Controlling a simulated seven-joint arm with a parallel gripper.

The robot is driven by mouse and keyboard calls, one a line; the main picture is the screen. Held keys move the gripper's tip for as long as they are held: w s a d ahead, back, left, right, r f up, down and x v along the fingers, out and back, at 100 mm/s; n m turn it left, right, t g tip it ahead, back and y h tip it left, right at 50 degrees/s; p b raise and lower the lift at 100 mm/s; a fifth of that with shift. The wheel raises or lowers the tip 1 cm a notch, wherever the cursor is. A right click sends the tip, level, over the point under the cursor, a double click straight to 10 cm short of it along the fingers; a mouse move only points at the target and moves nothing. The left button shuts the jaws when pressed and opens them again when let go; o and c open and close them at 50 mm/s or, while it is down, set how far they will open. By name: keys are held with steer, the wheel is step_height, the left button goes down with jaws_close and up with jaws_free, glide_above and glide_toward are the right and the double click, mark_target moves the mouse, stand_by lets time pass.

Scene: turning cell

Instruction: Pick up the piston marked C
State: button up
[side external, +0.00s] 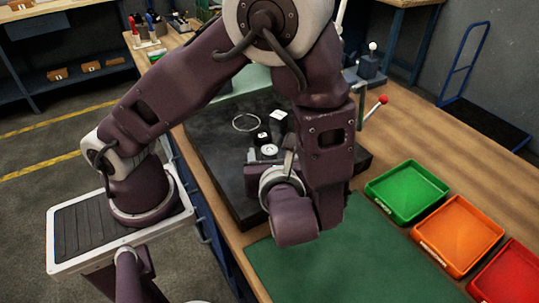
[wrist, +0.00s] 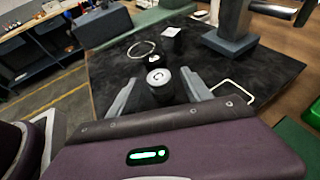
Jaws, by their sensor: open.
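The piston marked C (wrist: 158,78) is a dark cylinder with a pale round top bearing a black C. In the wrist view it stands between the two spread fingers of my gripper (wrist: 161,92). My gripper is open; I cannot tell whether either finger touches the piston. The lower part of the piston is hidden. In the side external view a pale round top (side external: 268,150) shows just beyond my gripper, but its letter is too small to read there.
Close behind the piston stands a dark part (wrist: 153,57) with a white mark. Beyond are a thin metal ring (wrist: 141,49) and another white-topped dark part (wrist: 171,32). Green (side external: 405,190), orange (side external: 457,228) and red (side external: 510,275) trays, all empty, sit at right.

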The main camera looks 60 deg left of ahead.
steer(key=shift+x, duration=1)
jaws_close()
